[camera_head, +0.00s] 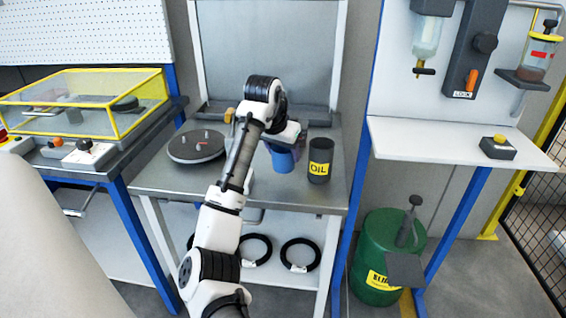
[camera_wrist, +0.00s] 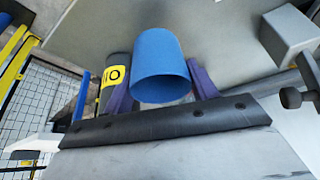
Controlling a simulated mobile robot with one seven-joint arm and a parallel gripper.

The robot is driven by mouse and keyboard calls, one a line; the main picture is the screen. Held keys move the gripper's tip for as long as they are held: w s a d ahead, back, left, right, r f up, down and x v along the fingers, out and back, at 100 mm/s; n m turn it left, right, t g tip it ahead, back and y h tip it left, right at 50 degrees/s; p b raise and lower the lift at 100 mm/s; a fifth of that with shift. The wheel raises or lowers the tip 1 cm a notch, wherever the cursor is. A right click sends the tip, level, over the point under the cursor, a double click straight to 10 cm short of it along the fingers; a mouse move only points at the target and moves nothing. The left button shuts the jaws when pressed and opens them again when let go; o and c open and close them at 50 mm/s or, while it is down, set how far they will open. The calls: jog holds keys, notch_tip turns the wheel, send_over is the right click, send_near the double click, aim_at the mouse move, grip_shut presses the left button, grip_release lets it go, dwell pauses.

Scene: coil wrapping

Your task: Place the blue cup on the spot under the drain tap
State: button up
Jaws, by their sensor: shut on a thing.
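The blue cup (camera_head: 283,160) is at the middle table, just left of the dark OIL can (camera_head: 319,163), partly hidden by my arm. In the wrist view the cup (camera_wrist: 160,62) is between the two purple fingers of my gripper (camera_wrist: 160,80), which is shut on it. I cannot tell whether the cup touches the tabletop. A clear bottle (camera_head: 427,38) with a dark tap (camera_head: 425,71) under it hangs on the right-hand panel, above a white shelf (camera_head: 440,137). I cannot tell if this is the drain tap; no marked spot is clear.
A dark round plate (camera_head: 196,148) lies left of my arm on the middle table. A yellow-framed clear box (camera_head: 85,100) stands on the left bench. A yellow-and-black button box (camera_head: 497,147) sits on the right shelf, with a green drum (camera_head: 385,245) below. The shelf's left part is clear.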

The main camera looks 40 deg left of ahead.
aim_at(283, 164)
jog(key=shift+f, duration=2.1)
jog(key=shift+f, duration=0.15)
jog(key=o, duration=1)
jog(key=shift+c, duration=0.2)
